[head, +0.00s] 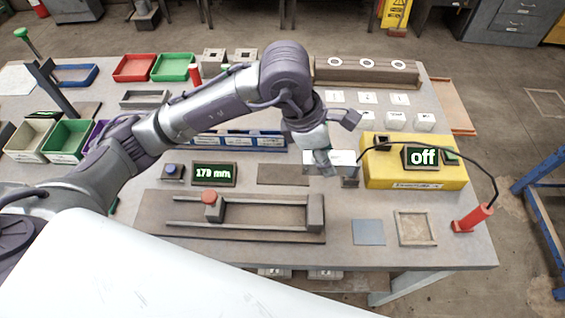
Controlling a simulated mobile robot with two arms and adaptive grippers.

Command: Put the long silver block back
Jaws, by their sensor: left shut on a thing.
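My left gripper (322,157) reaches in from the left and points down over the middle of the table. It is shut on a silvery piece (325,169) that looks like the long silver block. The piece is mostly hidden by the fingers, and I cannot tell whether it touches the table. A white labelled plate (343,157) shows just behind the fingers. A small dark grey block (349,183) stands to the right of the fingertips. My right gripper is not in view.
The yellow box (400,178) with an "off" display stands right of the gripper. A cable runs over it to a red-handled tool (472,217). In front lies a rail fixture (255,212) with a red knob. A display (213,174) reads 173 mm. A flat brown plate (283,174) is bare.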

